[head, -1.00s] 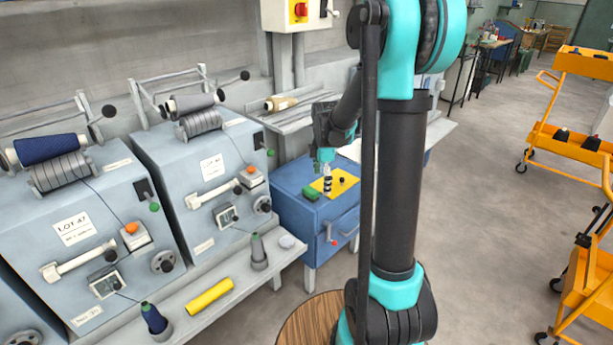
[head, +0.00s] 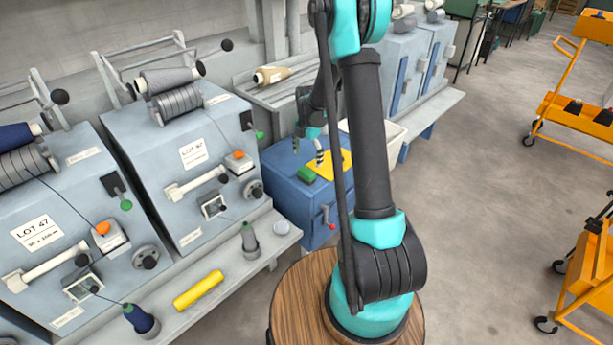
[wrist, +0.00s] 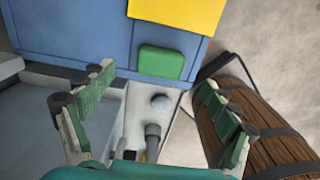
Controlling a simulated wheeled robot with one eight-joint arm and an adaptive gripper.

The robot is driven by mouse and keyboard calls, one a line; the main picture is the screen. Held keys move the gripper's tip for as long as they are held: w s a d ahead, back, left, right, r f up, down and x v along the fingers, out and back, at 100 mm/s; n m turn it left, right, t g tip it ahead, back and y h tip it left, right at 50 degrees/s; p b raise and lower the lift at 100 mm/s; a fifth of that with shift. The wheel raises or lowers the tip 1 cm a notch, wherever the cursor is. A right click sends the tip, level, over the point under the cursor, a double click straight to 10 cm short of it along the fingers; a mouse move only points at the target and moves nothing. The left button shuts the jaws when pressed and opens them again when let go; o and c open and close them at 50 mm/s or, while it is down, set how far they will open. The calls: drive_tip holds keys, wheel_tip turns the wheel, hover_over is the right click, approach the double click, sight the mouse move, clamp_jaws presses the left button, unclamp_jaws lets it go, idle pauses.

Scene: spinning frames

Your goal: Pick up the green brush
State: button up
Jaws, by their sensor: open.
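The green brush (head: 305,174) is a small green block lying on top of the blue cabinet (head: 283,187), at the near side of a yellow sheet (head: 346,160). In the wrist view the brush (wrist: 160,62) lies ahead of my gripper (wrist: 156,82), roughly between the two green-padded fingers in the picture. The fingers are spread wide, with nothing between them. In the head view my gripper (head: 308,146) is above the cabinet, beyond and above the brush and apart from it. My arm partly hides the yellow sheet.
A black-and-white bottle (head: 320,158) stands by the yellow sheet. Grey winding machines (head: 185,165) stand left of the cabinet. A ledge in front holds a yellow roll (head: 199,290) and a cone (head: 249,237). A wooden barrel (wrist: 250,120) is at right in the wrist view.

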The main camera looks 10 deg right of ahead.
sight(306, 171)
drive_tip(key=shift+s+a+f, duration=0.1)
drive_tip(key=shift+f, duration=1.25)
drive_tip(key=shift+s+a+f, duration=0.1)
drive_tip(key=shift+s+f, duration=0.05)
drive_tip(key=shift+f, duration=1.25)
drive_tip(key=shift+s+a+f, duration=0.1)
drive_tip(key=shift+f, duration=1.25)
drive_tip(key=c, duration=1.3)
drive_tip(key=shift+r, duration=0.1)
wheel_tip(306, 171, up, 20)
drive_tip(key=shift+f, duration=0.1)
